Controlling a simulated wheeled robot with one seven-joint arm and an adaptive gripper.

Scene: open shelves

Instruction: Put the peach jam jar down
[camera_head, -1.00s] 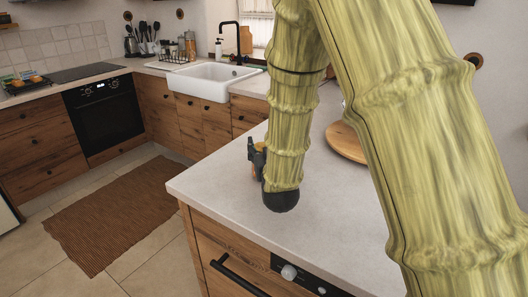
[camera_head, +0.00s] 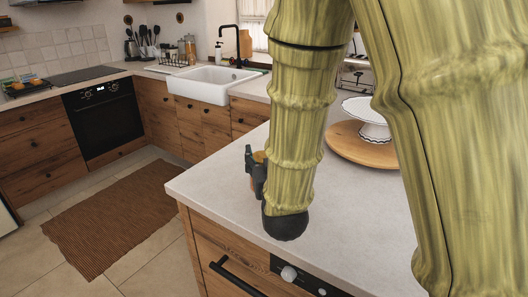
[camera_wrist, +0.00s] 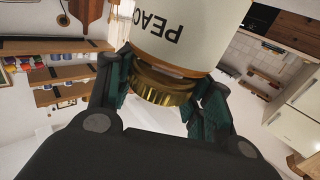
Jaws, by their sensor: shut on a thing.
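The peach jam jar (camera_wrist: 188,28) fills the top middle of the wrist view, with a pale label reading "PEAC" upside down and a gold lid (camera_wrist: 160,86). My gripper (camera_wrist: 165,90) is shut on the jar, one dark green finger pad on each side near the lid. In the head view my gripper (camera_head: 254,172) is over the left part of the pale counter (camera_head: 215,190), mostly hidden by my arm. Only a small gold-orange bit of the jar (camera_head: 259,157) shows there. I cannot tell whether the jar touches the counter.
A white cake stand (camera_head: 368,112) stands on a round wooden board (camera_head: 350,146) behind my arm, to the right. The counter's front left corner is bare. A white sink (camera_head: 213,82) and a black oven (camera_head: 104,116) are farther back, across the floor.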

